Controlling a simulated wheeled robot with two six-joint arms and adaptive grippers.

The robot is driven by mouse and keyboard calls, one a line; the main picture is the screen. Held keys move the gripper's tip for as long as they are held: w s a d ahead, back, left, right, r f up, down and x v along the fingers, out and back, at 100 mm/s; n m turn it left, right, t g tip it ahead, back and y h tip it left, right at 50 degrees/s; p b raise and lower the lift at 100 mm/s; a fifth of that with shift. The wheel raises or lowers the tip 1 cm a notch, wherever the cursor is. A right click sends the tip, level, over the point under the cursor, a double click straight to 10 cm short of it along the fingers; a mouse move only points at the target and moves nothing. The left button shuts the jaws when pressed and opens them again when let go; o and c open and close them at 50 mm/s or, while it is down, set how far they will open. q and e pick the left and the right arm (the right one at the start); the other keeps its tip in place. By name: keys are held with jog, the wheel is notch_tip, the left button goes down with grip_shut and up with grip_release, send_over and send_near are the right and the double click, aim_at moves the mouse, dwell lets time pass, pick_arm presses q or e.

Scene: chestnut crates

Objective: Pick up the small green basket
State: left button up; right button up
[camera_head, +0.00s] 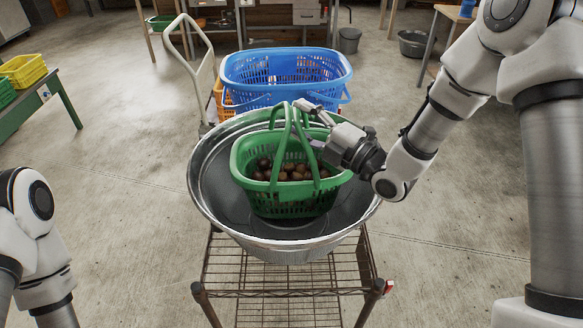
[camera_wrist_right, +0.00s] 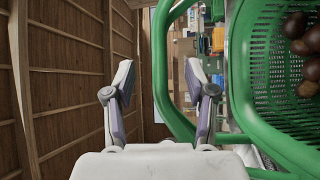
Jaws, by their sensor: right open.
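The small green basket (camera_head: 246,160) stands in a round metal tub (camera_head: 205,200) and holds several brown chestnuts (camera_head: 290,172). Its two green handles (camera_head: 288,122) are raised and close together above it. My right gripper (camera_head: 306,124) is at the handles from the right, with its fingers spread. The basket wall (camera_wrist_right: 245,95) and chestnuts (camera_wrist_right: 306,45) are at the right there. Only part of my left arm shows, without its gripper.
The tub is on a wire rack cart (camera_head: 285,293). A blue basket (camera_head: 285,97) stands close behind the tub, over an orange crate (camera_head: 219,92). A yellow crate (camera_head: 24,69) is on a green table (camera_head: 52,88) at the left. Floor on both sides is clear.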

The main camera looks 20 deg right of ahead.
aim_at(291, 113)
jog(key=x, duration=0.3)
jog(key=shift+w, duration=0.3)
jog(key=shift+s, duration=0.2)
jog(key=shift+c, duration=0.4)
jog(key=shift+d, duration=0.1)
grip_shut()
jog(key=shift+r, duration=0.1)
jog(key=shift+w, duration=0.1)
